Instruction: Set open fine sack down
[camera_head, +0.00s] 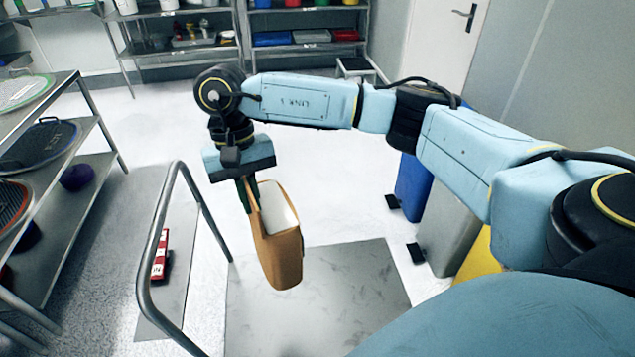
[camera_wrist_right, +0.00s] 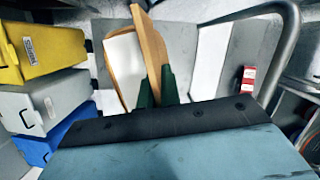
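The open fine sack (camera_head: 283,255) is a brown bag with white powder showing in its open top. It hangs roughly upright, slightly tilted, from my right gripper (camera_head: 249,196). In the right wrist view, the green fingers of the gripper (camera_wrist_right: 156,88) close on one raised brown wall of the sack (camera_wrist_right: 152,45), and the white contents show beside it. The sack appears in the air over the left part of a grey floor plate (camera_head: 335,310); its exact height is hard to tell. My left gripper is in neither view.
A bent metal rail (camera_head: 153,240) stands left of the plate, with a red-and-white device (camera_head: 160,255) beyond it. Blue (camera_head: 412,188), grey (camera_head: 452,228) and yellow (camera_head: 478,265) bins stand right, behind my arm. A rack (camera_head: 75,205) with sieves stands at left. The plate's middle is clear.

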